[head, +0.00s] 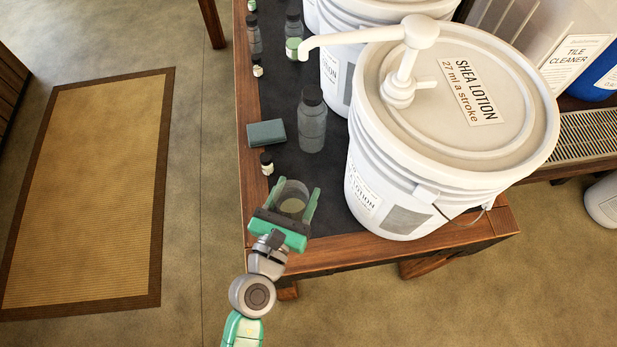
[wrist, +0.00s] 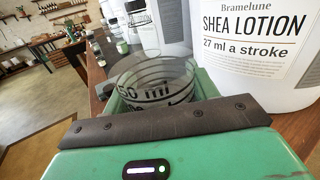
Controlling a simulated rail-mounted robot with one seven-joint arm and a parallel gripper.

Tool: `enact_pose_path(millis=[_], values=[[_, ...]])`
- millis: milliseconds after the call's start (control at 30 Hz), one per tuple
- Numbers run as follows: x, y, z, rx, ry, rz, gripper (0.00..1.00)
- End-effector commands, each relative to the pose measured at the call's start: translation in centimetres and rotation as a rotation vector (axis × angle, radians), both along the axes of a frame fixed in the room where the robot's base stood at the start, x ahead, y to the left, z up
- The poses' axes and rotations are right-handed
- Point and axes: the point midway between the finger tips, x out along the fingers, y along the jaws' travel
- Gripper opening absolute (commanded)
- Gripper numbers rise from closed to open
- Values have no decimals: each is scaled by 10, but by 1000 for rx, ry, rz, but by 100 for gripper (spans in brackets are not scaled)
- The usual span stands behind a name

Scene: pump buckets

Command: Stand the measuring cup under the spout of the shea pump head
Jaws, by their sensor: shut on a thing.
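The measuring cup (head: 291,197) is clear with dark markings. It is between the green fingers of my gripper (head: 294,207), which is shut on it near the front left corner of the bench. In the wrist view the cup (wrist: 155,90) shows its "50 ml" print and looks upright. The shea pump head (head: 408,75) stands on the lid of the white shea lotion bucket (head: 375,150). Its spout (head: 312,43) points left, over the bench, farther back than the cup. The bucket also shows in the wrist view (wrist: 262,50), right of the cup. Whether the cup touches the bench is unclear.
A grey bottle (head: 312,128) with a dark cap stands beyond the cup, left of the bucket. A green-grey block (head: 267,133) and a small dark-capped vial (head: 267,163) are near the bench's left edge. More bottles (head: 293,30) stand farther back.

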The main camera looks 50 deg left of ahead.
Motion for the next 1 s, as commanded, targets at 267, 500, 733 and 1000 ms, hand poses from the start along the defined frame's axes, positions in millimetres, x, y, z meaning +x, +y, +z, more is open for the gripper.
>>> enact_pose_path(millis=[267,500,733,1000], values=[[42,14,-4,0,0,1,30],[51,17,-17,-1,0,1,30],[50,17,-43,0,-1,1,30],[50,16,-45,0,0,0,30]])
